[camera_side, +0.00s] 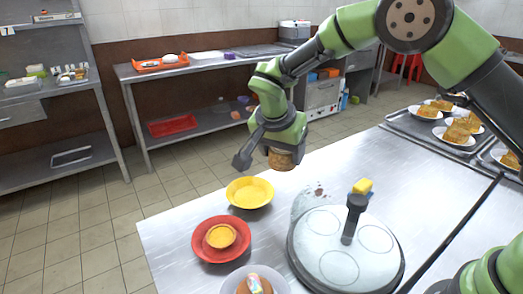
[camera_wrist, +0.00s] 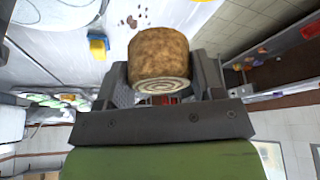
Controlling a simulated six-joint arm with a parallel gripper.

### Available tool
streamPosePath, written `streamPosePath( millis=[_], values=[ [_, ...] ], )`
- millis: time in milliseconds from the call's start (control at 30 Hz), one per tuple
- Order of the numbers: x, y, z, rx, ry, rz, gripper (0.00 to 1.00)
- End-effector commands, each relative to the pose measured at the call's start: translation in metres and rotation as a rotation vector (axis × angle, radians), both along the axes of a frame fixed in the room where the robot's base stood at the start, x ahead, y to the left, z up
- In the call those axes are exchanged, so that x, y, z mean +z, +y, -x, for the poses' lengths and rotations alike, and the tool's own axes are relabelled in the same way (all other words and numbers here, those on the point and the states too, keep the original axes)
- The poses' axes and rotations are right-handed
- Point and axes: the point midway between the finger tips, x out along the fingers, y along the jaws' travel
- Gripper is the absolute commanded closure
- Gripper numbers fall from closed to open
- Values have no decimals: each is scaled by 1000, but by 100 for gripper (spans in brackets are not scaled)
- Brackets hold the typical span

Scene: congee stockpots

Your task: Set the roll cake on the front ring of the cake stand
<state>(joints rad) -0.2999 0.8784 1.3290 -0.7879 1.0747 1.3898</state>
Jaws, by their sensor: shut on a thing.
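The brown roll cake (camera_side: 285,159) is held in my gripper (camera_side: 283,148), high above the far edge of the steel table. In the wrist view the roll cake (camera_wrist: 158,50) sits between the two fingers, its spiral end showing. The cake stand (camera_side: 310,258) is a round pale plate with a dark upright handle (camera_side: 353,220) and several ring outlines. The front ring (camera_side: 340,267) looks empty. The roll cake is apart from the stand, up and to its left in the side view.
A yellow bowl (camera_side: 249,203), a red plate (camera_side: 200,243) with a small orange bowl (camera_side: 220,236) and a white plate with food (camera_side: 255,285) stand left of the stand. A yellow and blue block (camera_side: 362,187) is behind it. Trays with cake plates (camera_side: 420,128) stand back right.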

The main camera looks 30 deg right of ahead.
Motion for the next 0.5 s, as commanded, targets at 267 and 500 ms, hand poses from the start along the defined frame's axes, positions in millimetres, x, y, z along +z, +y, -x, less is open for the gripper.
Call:
streamPosePath(
  millis=[267, 500],
  values=[
    [31, -28, 65, -995, -4, 0, 62],
    [46, -35, 95, -1424, -5, 0, 62]
  ],
)
